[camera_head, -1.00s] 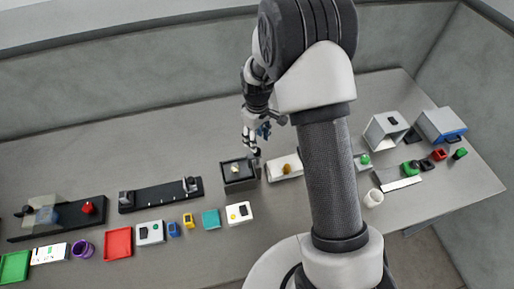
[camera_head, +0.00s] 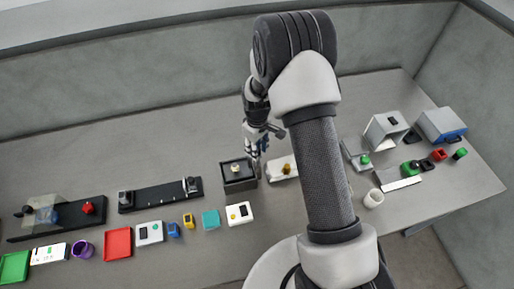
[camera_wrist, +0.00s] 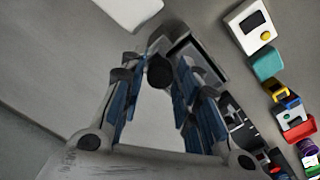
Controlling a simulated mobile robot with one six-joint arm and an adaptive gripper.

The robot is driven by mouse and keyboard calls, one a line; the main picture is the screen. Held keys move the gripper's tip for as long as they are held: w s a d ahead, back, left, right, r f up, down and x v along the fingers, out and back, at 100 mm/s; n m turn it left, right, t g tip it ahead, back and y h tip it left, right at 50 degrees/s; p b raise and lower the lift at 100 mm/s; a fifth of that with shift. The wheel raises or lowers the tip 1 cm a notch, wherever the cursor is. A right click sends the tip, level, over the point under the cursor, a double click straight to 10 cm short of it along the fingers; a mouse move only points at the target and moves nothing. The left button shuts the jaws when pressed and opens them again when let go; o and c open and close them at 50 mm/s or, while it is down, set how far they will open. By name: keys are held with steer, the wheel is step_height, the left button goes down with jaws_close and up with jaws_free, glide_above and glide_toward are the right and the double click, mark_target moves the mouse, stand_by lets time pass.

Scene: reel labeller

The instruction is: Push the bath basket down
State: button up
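The likely bath basket is a dark open-topped box (camera_head: 239,186) with a small pale yellow knob (camera_head: 235,169) at its middle, on the table in the head view. The dark box also shows in part in the wrist view (camera_wrist: 200,52), beyond the fingertips. My gripper (camera_head: 258,150) is low over the table, just beyond and to the right of the box. In the wrist view my gripper (camera_wrist: 157,88) has its blue-padded fingers apart. A dark round shape shows between the fingertips; I cannot tell what it is or whether anything touches.
A white device with a yellow-brown knob (camera_head: 284,168) is close right of the box. A white card-like unit (camera_head: 239,213) lies in front. A dark rail (camera_head: 160,195) lies to the left. Grey boxes (camera_head: 386,131) stand at the right. The table behind is clear.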

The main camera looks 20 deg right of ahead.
mark_target(257, 164)
jaws_close()
steer(key=shift+f, duration=0.1)
stand_by(0.3)
step_height(257, 164, down, 7)
steer(key=b, duration=0.5)
steer(key=shift+r, duration=0.2)
steer(key=shift+s+r, duration=0.1)
steer(key=shift+s, duration=0.1)
steer(key=shift+c, duration=0.3)
jaws_free()
steer(key=shift+o, duration=1.4)
steer(key=shift+w, duration=0.2)
steer(key=shift+o, duration=1)
